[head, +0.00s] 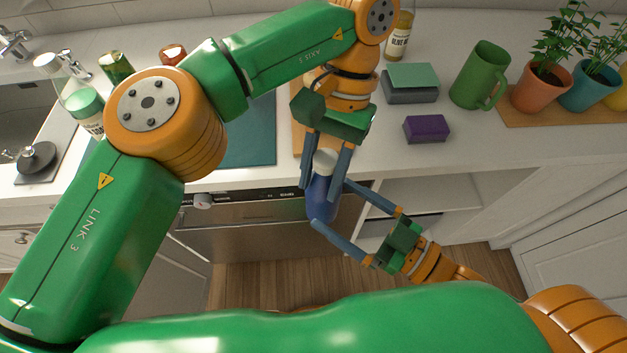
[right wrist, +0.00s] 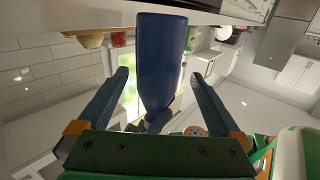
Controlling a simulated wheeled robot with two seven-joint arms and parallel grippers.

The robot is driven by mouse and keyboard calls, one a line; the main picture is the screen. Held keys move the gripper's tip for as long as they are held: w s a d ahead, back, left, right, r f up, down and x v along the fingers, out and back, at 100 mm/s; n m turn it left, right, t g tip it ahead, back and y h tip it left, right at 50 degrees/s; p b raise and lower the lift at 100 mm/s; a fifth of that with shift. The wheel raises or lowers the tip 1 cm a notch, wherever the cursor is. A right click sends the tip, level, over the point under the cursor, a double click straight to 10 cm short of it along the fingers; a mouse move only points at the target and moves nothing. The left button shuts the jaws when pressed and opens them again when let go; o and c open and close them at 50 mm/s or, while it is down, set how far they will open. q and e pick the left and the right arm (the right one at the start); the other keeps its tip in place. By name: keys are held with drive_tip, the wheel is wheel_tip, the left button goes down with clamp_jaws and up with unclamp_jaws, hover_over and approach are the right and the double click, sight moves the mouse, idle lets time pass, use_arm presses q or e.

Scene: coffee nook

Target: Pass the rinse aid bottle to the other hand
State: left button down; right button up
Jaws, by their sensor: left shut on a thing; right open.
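The rinse aid bottle (head: 321,204) is dark blue with a whitish cap. It hangs upright in front of the counter edge. My left gripper (head: 323,184) comes down from above and is shut on the bottle's upper part near the cap. My right gripper (head: 330,204) reaches in from the lower right and is open, its fingers on either side of the lower blue body. In the right wrist view the bottle (right wrist: 162,62) stands between the two spread fingers, with gaps visible on both sides. Part of the bottle is hidden by the left fingers.
On the counter are a purple sponge (head: 427,129), a green-topped box (head: 411,83), a green mug (head: 481,76) and potted plants (head: 542,87). A dishwasher front (head: 262,236) and open shelves (head: 450,197) lie below the counter edge, behind the grippers.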

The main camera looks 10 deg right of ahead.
drive_tip(key=x, duration=0.7)
drive_tip(key=shift+w+a, duration=0.2)
clamp_jaws()
use_arm(q)
drive_tip(key=shift+c, duration=1.8)
unclamp_jaws()
